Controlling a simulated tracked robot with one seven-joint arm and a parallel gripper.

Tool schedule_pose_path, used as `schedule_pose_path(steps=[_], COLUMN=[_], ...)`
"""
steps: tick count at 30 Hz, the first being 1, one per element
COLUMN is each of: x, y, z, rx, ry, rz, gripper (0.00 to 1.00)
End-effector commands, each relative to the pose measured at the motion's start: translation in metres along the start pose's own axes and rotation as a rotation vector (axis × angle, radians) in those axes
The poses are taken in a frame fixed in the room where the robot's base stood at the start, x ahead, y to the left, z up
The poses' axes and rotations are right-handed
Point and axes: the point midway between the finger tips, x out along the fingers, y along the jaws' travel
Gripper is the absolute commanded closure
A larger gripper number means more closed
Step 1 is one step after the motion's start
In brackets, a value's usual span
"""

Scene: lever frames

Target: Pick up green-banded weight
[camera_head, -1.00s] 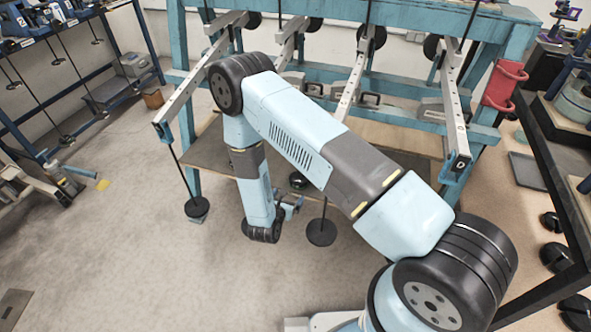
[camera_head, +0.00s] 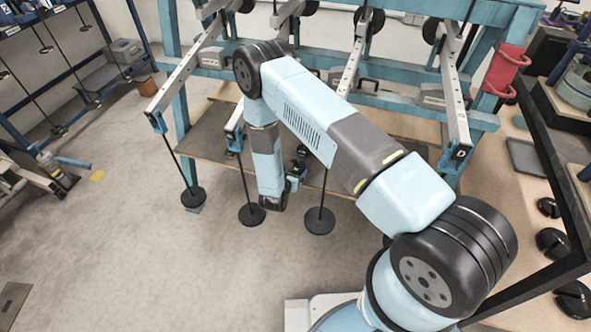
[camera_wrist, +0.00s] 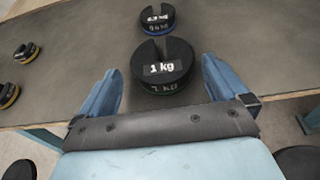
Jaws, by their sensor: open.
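My gripper (camera_wrist: 160,64) is open, with one blue finger on each side of this weight and no clear contact. A second black weight (camera_wrist: 157,19) with a blue band lies just beyond it. In the head view my gripper (camera_head: 294,176) is low at the front edge of the board, partly hidden by my arm.
Two weights with yellow bands, one (camera_wrist: 27,52) farther and one (camera_wrist: 9,94) nearer, lie at the left of the board (camera_wrist: 75,45). In the head view, hanging discs (camera_head: 193,197), (camera_head: 252,214) and (camera_head: 319,220) flank my forearm below the lever frame (camera_head: 420,122).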

Motion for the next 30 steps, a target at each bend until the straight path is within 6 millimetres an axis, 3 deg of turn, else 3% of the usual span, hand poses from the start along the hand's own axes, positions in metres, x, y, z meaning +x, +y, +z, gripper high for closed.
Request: schedule_pose_path(steps=[10, 18, 30], x=[0.043, 0.047, 0.047], y=[-0.003, -0.002, -0.003], z=[0.0, 0.001, 0.001], rx=[0.002, 0.0, 0.001], ry=[0.0, 0.0, 0.0], rz=[-0.002, -0.001, -0.001], gripper=[0.0, 0.0, 0.38])
